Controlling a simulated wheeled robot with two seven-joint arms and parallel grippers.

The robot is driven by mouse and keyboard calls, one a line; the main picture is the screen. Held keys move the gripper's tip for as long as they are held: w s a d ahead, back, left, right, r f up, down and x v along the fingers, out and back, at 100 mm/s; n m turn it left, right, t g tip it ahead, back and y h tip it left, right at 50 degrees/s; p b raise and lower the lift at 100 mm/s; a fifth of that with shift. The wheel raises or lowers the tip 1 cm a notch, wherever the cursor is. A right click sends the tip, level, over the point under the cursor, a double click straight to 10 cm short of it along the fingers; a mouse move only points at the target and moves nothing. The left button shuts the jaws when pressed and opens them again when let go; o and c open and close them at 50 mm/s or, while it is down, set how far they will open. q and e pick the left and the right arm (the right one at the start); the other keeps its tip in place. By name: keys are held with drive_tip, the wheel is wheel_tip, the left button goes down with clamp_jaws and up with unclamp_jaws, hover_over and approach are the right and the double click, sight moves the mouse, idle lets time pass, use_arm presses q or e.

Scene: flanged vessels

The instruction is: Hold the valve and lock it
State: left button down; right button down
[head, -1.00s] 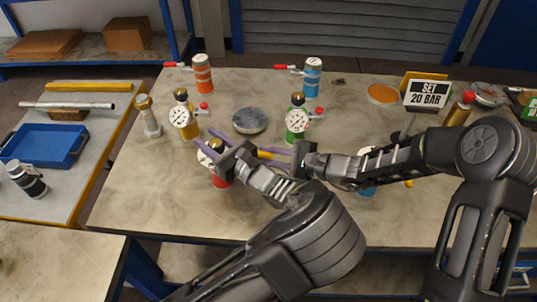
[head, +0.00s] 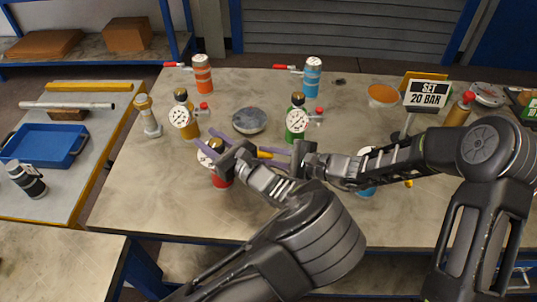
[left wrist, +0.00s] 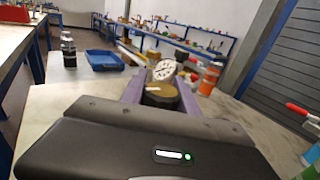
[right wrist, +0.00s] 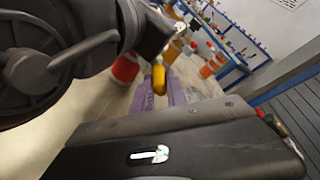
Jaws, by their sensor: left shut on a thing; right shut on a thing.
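A red vessel (head: 222,181) with a white gauge stands at the front middle of the table, partly hidden by my left arm. It also shows in the right wrist view (right wrist: 125,69). My left gripper (head: 208,147) has its purple fingers shut on the vessel's dark round top (left wrist: 161,95), one on each side. My right gripper (head: 262,152) is just to the right, shut on a yellow handle (right wrist: 158,77) between its purple fingers. The handle's far end is hidden in the head view, so I cannot tell how it joins the vessel.
A yellow vessel (head: 188,128) and a green vessel (head: 296,129), both with gauges, stand behind my grippers. A grey disc (head: 249,120) lies between them. Orange and blue vessels with red levers stand at the back. A "SET 20 BAR" sign (head: 427,94) stands at right.

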drive_tip(key=shift+s+a+m+t+h, duration=0.1)
drive_tip(key=shift+s+m+t+h, duration=0.35)
drive_tip(key=shift+m+t, duration=0.35)
drive_tip(key=shift+w, duration=0.1)
drive_tip(key=c, duration=1.3)
unclamp_jaws()
drive_tip(key=v, duration=1.2)
